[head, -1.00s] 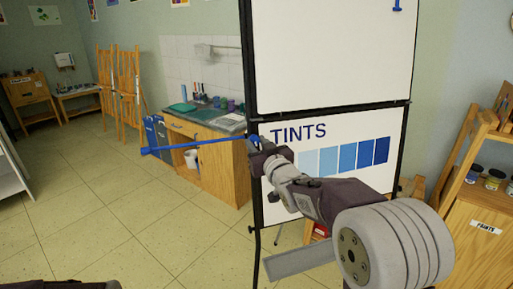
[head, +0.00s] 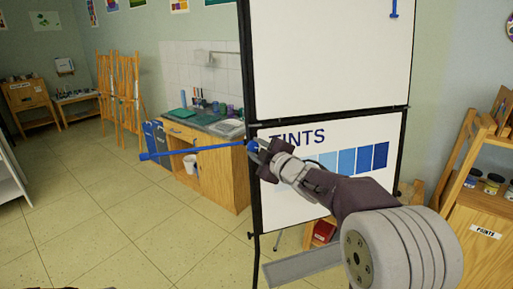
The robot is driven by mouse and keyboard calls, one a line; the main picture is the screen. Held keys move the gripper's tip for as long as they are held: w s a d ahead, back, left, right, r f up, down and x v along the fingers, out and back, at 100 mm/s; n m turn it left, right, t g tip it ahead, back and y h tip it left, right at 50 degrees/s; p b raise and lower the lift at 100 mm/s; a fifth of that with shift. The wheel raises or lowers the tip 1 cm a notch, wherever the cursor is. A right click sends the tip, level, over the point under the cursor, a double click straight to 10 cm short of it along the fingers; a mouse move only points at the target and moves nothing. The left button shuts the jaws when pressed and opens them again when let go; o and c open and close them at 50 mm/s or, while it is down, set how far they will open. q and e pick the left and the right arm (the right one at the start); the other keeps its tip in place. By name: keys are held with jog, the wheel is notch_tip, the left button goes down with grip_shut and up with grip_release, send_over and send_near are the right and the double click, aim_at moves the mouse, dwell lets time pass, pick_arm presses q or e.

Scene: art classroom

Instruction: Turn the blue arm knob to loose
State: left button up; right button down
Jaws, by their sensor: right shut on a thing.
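The blue arm (head: 195,151) is a thin rod that sticks out to the left from the black frame of the whiteboard stand (head: 330,60). It is close to level, its free left end slightly lower. The blue knob (head: 252,146) sits at its right end, at the frame's left post. My right gripper (head: 261,151) is shut on the knob, with its fingers around it and the wrist reaching in from the lower right. The fingers hide part of the knob. No loose or tight marking can be read. My left gripper is not in view.
A lower board marked TINTS (head: 345,165) with blue swatches stands behind my right arm. A sink cabinet (head: 220,175) and wooden easels (head: 120,90) are at the back left. A paint shelf (head: 480,200) is on the right. The floor at left is clear.

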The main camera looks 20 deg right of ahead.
jog(key=n+g+p, duration=0.1)
jog(key=n, duration=0.5)
jog(key=shift+r+p, duration=0.15)
jog(key=shift+p, duration=0.2)
jog(key=shift+n+g+h+p, duration=0.3)
jog(key=shift+n+g+p, duration=0.15)
jog(key=shift+n, duration=1.45)
jog(key=c, duration=1.1)
grip_release()
jog(key=shift+o, duration=0.2)
jog(key=shift+a, duration=0.1)
jog(key=shift+s, duration=0.1)
jog(key=shift+s+r, duration=0.2)
jog(key=shift+s, duration=0.1)
jog(key=p+v, duration=0.1)
jog(key=v, duration=0.7)
jog(key=shift+s, duration=0.15)
